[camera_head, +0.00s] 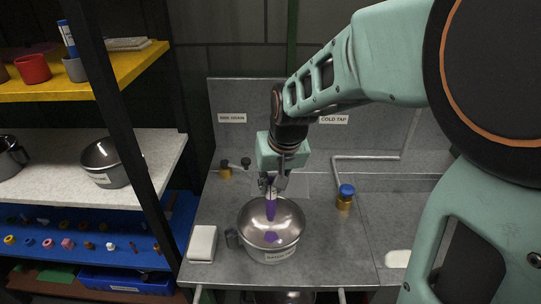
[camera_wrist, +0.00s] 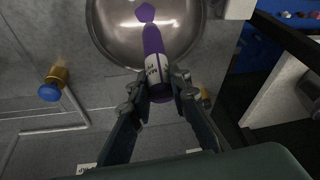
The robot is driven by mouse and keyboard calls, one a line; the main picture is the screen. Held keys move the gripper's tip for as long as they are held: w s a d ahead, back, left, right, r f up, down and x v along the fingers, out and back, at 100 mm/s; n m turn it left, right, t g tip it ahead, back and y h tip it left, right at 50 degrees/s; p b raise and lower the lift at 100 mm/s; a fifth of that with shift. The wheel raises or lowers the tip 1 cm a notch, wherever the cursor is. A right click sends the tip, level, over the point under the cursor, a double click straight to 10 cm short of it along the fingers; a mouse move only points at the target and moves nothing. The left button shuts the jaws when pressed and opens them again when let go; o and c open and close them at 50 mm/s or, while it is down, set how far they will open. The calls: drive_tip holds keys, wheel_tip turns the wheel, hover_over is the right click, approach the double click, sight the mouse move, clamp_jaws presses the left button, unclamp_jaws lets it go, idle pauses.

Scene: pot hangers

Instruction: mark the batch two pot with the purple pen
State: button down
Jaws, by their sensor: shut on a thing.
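My gripper (camera_head: 271,183) is shut on the purple pen (camera_head: 271,208), which has a white label band and points down over a shiny metal pot (camera_head: 288,232). The pot stands on the grey worktop and has a white label on its front, too small to read surely. In the wrist view the pen (camera_wrist: 153,45) lies between the fingertips (camera_wrist: 160,88), with its far end over the pot (camera_wrist: 108,30). A small purple patch shows on the pot's shiny metal just beyond the pen; I cannot tell whether it is a mark or a reflection. Contact between pen and pot is unclear.
A blue-topped brass tap (camera_head: 346,196) stands right of the pot, and a white block (camera_head: 202,243) lies left. Shelves at left hold another labelled metal pot (camera_head: 108,160), cups and small coloured items. A pipe (camera_head: 365,157) runs behind the worktop.

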drive_tip(key=shift+r+p, duration=2.45)
drive_tip(key=shift+r, duration=1.3)
drive_tip(key=shift+s, duration=0.1)
